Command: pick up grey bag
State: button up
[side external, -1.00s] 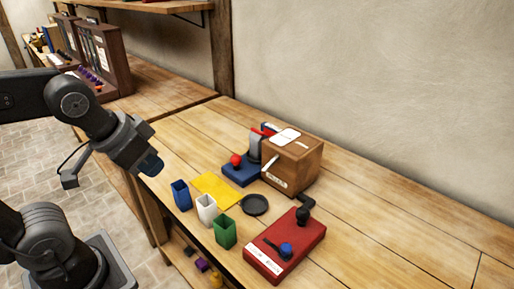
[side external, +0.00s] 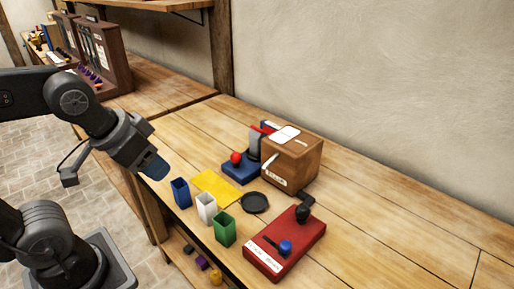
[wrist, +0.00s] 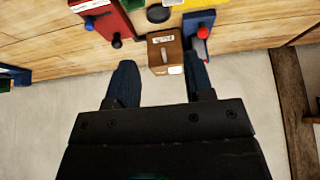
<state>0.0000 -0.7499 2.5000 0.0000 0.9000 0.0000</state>
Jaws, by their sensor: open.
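I cannot make out a grey bag in either view. An upright grey piece (side external: 254,147) stands at the blue-based device beside the cardboard box; I cannot tell what it is. My gripper (side external: 157,171) hangs near the front edge of the bench, left of the blue cup, apart from everything. In the wrist view my gripper (wrist: 162,82) is open, its two dark blue fingers wide apart with nothing held. The brown box (wrist: 163,48) shows beyond and between the fingertips.
On the wooden bench (side external: 380,235) are a brown box (side external: 295,162), blue device (side external: 238,172), yellow sheet (side external: 214,185), black dish (side external: 254,203), red device (side external: 285,250), and blue (side external: 181,192), white (side external: 206,208) and green (side external: 225,229) cups. The right side of the bench is clear.

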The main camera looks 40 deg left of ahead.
jog(key=o, duration=0.5)
jog(key=g, duration=0.1)
send_over(254, 136)
jog(key=s, duration=0.4)
notch_tip(254, 136, down, 6)
jog(key=x, duration=0.8)
jog(key=shift+s, duration=0.1)
jog(key=shift+x, duration=3.05)
